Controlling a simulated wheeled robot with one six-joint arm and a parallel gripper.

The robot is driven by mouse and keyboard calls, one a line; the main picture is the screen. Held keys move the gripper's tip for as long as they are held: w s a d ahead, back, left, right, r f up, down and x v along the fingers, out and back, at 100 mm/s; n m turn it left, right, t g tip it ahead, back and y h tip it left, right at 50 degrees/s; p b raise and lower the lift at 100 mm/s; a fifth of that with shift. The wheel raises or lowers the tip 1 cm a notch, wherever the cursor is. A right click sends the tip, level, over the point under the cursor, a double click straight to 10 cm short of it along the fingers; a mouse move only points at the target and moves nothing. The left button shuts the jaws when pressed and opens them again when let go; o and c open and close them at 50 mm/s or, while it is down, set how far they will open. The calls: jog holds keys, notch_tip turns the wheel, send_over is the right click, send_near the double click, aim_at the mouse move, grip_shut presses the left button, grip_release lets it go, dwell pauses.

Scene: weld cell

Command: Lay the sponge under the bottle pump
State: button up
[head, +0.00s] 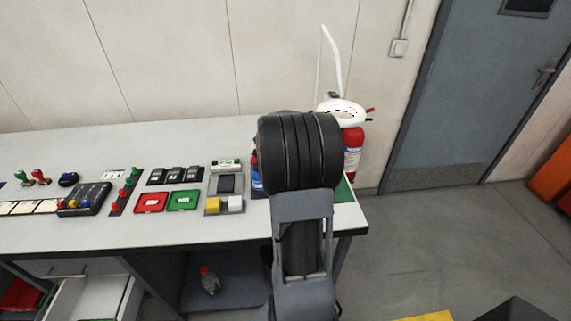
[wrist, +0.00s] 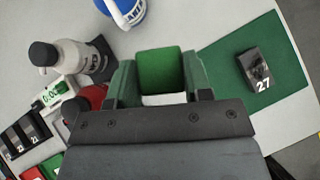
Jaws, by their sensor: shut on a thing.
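My gripper (wrist: 160,84) is shut on a green sponge (wrist: 158,70) and holds it between its two fingers over the pale bench top. A whitish bottle (wrist: 85,60) with a dark pump top (wrist: 43,54) is left of the gripper in the wrist view, apart from the sponge. The bottle leans toward the left of the picture, and a dark piece shows beside its far end. The space under the pump is partly hidden by the bottle. In the head view my arm covers the sponge, the gripper and most of this corner.
A blue container (wrist: 124,10) stands beyond the sponge. A green mat (wrist: 285,80) with a black block marked 27 (wrist: 258,69) lies to the right. A red object (wrist: 92,97) is near the left finger. Button panels (head: 167,200) fill the bench's middle.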

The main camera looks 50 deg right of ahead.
jog(key=w+d+f, duration=0.1)
jog(key=f, duration=0.1)
jog(key=w+d+f+b, duration=0.1)
jog(key=w+f, duration=0.1)
jog(key=w+d+f+b, duration=0.1)
jog(key=f, duration=0.1)
jog(key=shift+w, duration=0.2)
jog(key=shift+f+b, duration=0.9)
jog(key=shift+f, duration=0.7)
jog(key=shift+f, duration=0.1)
jog(key=shift+f, duration=0.15)
jog(key=o, duration=1)
jog(key=shift+c, duration=0.2)
jog(key=shift+r, duration=0.35)
jog(key=p+v, duration=0.2)
jog(key=v, duration=0.9)
jog(key=shift+a+r, duration=0.25)
jog(key=shift+a, duration=0.05)
